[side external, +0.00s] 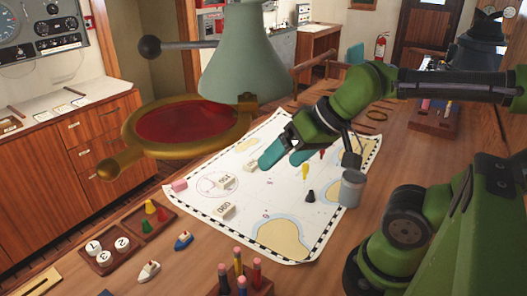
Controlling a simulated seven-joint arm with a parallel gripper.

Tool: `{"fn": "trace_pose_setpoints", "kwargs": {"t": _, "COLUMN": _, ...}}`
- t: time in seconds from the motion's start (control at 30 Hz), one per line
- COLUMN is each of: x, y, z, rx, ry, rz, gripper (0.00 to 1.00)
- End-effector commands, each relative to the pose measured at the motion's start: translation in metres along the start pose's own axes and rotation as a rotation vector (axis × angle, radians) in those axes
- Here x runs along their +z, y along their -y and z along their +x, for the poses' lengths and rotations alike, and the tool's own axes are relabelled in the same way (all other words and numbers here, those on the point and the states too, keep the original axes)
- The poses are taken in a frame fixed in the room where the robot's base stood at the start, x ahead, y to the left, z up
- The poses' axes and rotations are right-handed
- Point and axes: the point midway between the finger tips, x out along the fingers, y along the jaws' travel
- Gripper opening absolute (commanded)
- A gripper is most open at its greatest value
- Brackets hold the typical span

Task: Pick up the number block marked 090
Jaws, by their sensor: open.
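A small cream block (224,210) lies on the chart (205,213); its marking is small and seems to read 090 or 060. A second cream block (224,181) lies just behind it, inside a drawn circle, with a marking I cannot read surely. Another small pale block (250,167) lies close to the left fingertip. My gripper (281,161) is open, with teal fingers spread above the chart. It is behind and to the right of the cream blocks. Nothing shows between the fingers.
A pink block (179,185) lies at the chart's left edge. The front chart area is mostly clear.

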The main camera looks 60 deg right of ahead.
Motion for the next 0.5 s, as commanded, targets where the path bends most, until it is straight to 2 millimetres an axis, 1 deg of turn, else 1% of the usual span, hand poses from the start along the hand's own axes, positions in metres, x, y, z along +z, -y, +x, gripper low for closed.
{"fn": "trace_pose_setpoints", "kwargs": {"t": 0.3, "x": 0.001, "y": 0.0, "z": 0.002, "rx": 0.003, "ry": 0.007, "rz": 0.001, "gripper": 0.89}}
{"fn": "trace_pose_setpoints", "kwargs": {"t": 0.4, "x": 0.002, "y": -0.003, "z": 0.012, "rx": 0.02, "ry": 0.051, "rz": 0.007, "gripper": 0.89}}
{"fn": "trace_pose_setpoints", "kwargs": {"t": 0.47, "x": -0.003, "y": -0.002, "z": 0.021, "rx": 0.037, "ry": 0.083, "rz": 0.009, "gripper": 0.89}}
{"fn": "trace_pose_setpoints", "kwargs": {"t": 0.5, "x": -0.008, "y": -0.002, "z": 0.027, "rx": 0.051, "ry": 0.109, "rz": 0.008, "gripper": 0.89}}
